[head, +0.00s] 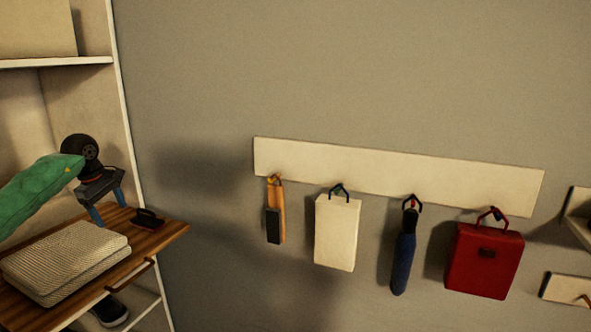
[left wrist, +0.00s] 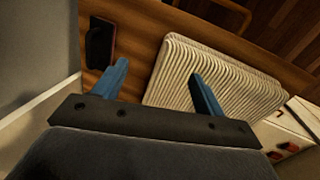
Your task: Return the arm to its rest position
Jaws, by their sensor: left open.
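My left gripper (head: 107,209) is at the left of the head view, above the wooden shelf board, with its blue fingers pointing down. The fingers are apart with nothing between them. In the left wrist view the open fingers (left wrist: 160,85) show over the board, one near a folded ribbed cream cloth (left wrist: 225,75). That cloth (head: 65,258) lies on the wooden board (head: 172,232) in the head view. A small dark brush-like item (head: 147,218) lies on the board beside the gripper; it also shows in the left wrist view (left wrist: 100,43). My right gripper is in neither view.
A white shelf unit (head: 126,100) surrounds the left arm closely. A dark shoe (head: 110,311) sits below the board. A cream wall rail (head: 400,178) holds an orange-handled item (head: 282,210), a white bag (head: 337,232), a blue umbrella-like item (head: 403,262) and a red bag (head: 484,262).

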